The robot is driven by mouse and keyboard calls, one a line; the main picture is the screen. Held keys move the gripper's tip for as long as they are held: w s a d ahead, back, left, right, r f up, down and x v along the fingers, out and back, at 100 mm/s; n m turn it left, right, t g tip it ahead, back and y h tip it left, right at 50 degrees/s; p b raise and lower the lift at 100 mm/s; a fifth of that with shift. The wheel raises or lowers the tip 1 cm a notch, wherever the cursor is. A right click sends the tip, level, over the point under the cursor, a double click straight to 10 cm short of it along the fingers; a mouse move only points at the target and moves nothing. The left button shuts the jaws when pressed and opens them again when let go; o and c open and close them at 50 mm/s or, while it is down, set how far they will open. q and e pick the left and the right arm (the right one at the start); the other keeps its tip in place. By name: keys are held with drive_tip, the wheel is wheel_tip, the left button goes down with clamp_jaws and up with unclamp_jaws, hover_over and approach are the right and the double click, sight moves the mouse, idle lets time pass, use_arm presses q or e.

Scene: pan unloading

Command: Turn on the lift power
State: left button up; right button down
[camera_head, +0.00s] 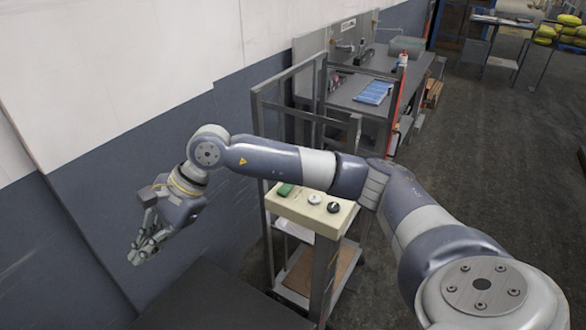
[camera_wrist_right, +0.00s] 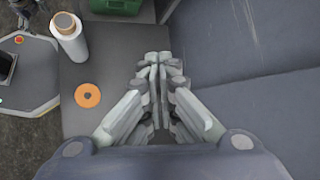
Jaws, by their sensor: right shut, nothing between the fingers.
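In the head view, a cream control box (camera_head: 305,211) stands on a metal frame in front of the wall. A white round knob (camera_head: 314,199), a black round knob (camera_head: 334,208) and a green part (camera_head: 285,189) sit on its top. I cannot read any marking that names the lift power control. My right gripper (camera_head: 136,253) is left of the box, well apart from it, beside the wall and pointing down. In the wrist view the right gripper (camera_wrist_right: 155,62) is shut, its fingers together and empty. My left gripper is out of view.
A dark flat surface (camera_head: 215,300) lies at the bottom of the head view. A workbench (camera_head: 355,93) with a blue item (camera_head: 374,92) stands behind the frame. The wrist view shows a white cylinder (camera_wrist_right: 74,46), an orange ring (camera_wrist_right: 79,99) and a green object (camera_wrist_right: 115,6).

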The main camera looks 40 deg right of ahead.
drive_tip(key=w+d+r+h, duration=0.15)
drive_tip(key=d+h, duration=0.25)
drive_tip(key=d, duration=0.6)
drive_tip(key=w+d+r+h, duration=0.1)
drive_tip(key=w+d+h, duration=0.25)
drive_tip(key=d, duration=0.65)
drive_tip(key=s+d+r+h, duration=0.1)
drive_tip(key=d+r+h, duration=0.1)
drive_tip(key=d, duration=0.5)
drive_tip(key=s+d+r+h, duration=0.2)
drive_tip(key=d+r+h, duration=0.1)
drive_tip(key=d, duration=0.4)
drive_tip(key=shift+s+d+r+m+g, duration=0.3)
drive_tip(key=shift+r+m+g, duration=0.1)
drive_tip(key=shift+r, duration=0.2)
drive_tip(key=shift+h, duration=0.25)
drive_tip(key=b, duration=0.1)
hover_over(287, 187)
drive_tip(key=a, duration=0.1)
wheel_tip(287, 187, down, 5)
drive_tip(key=p+x, duration=0.1)
drive_tip(key=x, duration=0.3)
drive_tip(key=p+x, duration=0.1)
drive_tip(key=x, duration=0.2)
drive_tip(key=shift+s+d+f, duration=0.15)
drive_tip(key=shift+d+f, duration=0.15)
drive_tip(key=shift+d, duration=0.05)
drive_tip(key=shift+d+f, duration=0.15)
drive_tip(key=shift+f, duration=0.3)
